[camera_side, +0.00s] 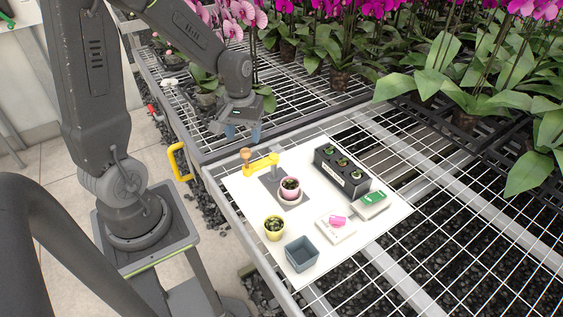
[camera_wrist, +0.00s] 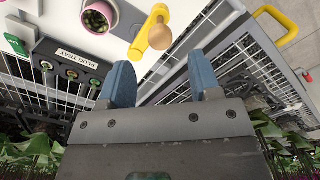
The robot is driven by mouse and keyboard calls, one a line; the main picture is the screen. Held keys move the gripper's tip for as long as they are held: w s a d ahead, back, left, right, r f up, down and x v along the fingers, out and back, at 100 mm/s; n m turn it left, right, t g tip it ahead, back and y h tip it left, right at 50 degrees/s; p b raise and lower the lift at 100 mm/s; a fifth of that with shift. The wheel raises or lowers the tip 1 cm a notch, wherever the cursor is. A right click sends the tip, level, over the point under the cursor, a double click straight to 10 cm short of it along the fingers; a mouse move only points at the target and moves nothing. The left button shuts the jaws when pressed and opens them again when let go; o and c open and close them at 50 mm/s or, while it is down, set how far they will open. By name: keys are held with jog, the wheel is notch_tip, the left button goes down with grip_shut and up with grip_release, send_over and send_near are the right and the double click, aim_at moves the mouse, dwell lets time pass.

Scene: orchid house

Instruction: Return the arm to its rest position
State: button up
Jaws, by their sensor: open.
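My gripper (camera_side: 243,133) hangs above the wire bench, just beyond the back left corner of the white board (camera_side: 257,222). Its two blue fingers are apart with nothing between them. In the wrist view my gripper (camera_wrist: 165,80) points toward the board's edge, near the yellow lever with a wooden knob (camera_wrist: 160,36). The knob is apart from the fingers. My arm is bent over from its base at the left in the side view.
On the board stand a pink pot (camera_side: 290,190), a yellow pot (camera_side: 274,228), an empty grey square pot (camera_side: 301,254), a black plug tray (camera_side: 342,173), a green-topped box (camera_side: 370,203) and a white device with a pink item (camera_side: 337,223). Orchids (camera_side: 440,80) crowd the back.

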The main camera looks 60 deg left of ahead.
jog(key=shift+r, duration=0.5)
jog(key=shift+d+r, duration=0.1)
jog(key=s+d+r+m+t, duration=0.2)
jog(key=s+d+r+m, duration=0.2)
jog(key=d+r, duration=0.3)
jog(key=s+d+r+m+t, duration=0.3)
jog(key=s+d+r+m, duration=0.1)
jog(key=d+r+m, duration=0.1)
notch_tip(320, 180, up, 3)
jog(key=shift+s+d+f+t, duration=0.1)
jog(key=shift+s+d+t, duration=0.25)
jog(key=shift+d, duration=0.5)
